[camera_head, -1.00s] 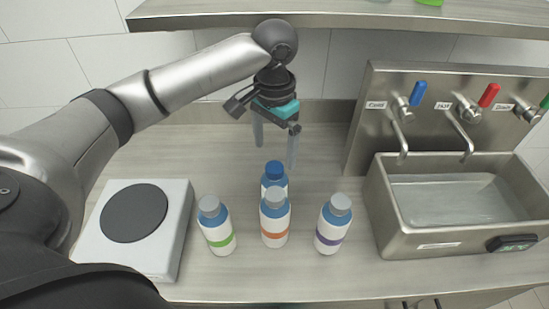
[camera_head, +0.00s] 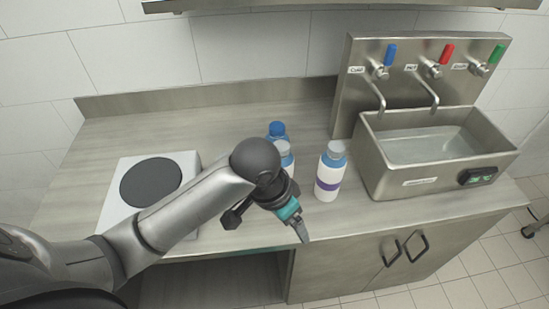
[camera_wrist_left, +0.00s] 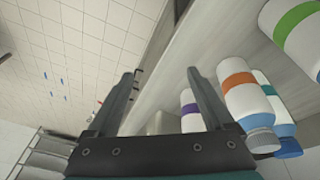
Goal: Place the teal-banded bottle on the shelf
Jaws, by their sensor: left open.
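The teal-banded bottle (camera_head: 277,129) stands on the counter; in the head view only its blue cap and shoulder show, behind a grey-capped bottle. In the left wrist view its teal band and white side (camera_wrist_left: 277,108) show partly behind the orange-banded bottle (camera_wrist_left: 246,98). My left gripper (camera_head: 302,232) is open and empty, in front of the bottles near the counter's front edge, pointing down and to the right. Its two spread fingers show in the left wrist view (camera_wrist_left: 161,76), with nothing between them. The shelf's edge (camera_head: 215,6) shows along the top of the head view. My right gripper is not in view.
A purple-banded bottle (camera_head: 328,174) stands right of the others. A green-banded bottle (camera_wrist_left: 298,28) shows in the wrist view. A sink (camera_head: 375,172) with taps is on the right, a hotplate (camera_head: 128,217) on the left. The counter behind the bottles is clear.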

